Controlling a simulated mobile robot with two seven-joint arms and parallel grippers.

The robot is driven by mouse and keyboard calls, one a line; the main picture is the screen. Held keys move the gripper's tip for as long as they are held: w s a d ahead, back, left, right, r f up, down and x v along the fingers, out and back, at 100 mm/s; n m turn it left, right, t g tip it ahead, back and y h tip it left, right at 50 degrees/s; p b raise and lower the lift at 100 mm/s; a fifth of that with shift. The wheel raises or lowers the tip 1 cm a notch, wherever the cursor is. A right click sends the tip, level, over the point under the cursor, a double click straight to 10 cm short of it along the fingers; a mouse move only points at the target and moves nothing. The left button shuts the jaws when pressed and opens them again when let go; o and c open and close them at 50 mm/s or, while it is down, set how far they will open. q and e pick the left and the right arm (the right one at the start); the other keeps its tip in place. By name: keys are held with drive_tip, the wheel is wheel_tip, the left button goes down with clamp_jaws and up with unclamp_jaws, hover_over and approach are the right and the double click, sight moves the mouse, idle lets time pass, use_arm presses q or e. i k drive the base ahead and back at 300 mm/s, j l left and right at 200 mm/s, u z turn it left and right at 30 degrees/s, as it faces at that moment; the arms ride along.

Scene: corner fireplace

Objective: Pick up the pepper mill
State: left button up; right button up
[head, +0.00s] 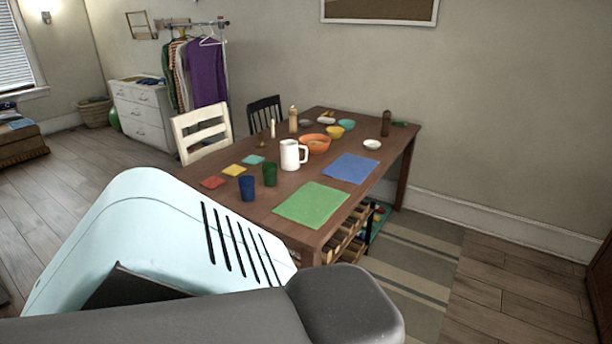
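A dark brown mill (386,124) stands upright near the far right corner of the wooden dining table (257,199). A lighter, wood-coloured mill-like shape (293,120) stands upright further left on the table, behind an orange bowl. I cannot tell for certain from here which of the two is the pepper mill. Both stand free, with nothing holding them. Neither of my grippers shows. Large pale blue and grey parts of my own body fill the lower left and hide the floor there and part of the table's near side.
On the table are a white pitcher (289,155), an orange bowl (315,144), blue (247,188) and green (269,174) cups, and green (311,203) and blue (350,168) mats. Chairs (203,131) stand on its far left side.

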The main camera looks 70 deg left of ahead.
sight(385, 125)
drive_tip(key=u, duration=2)
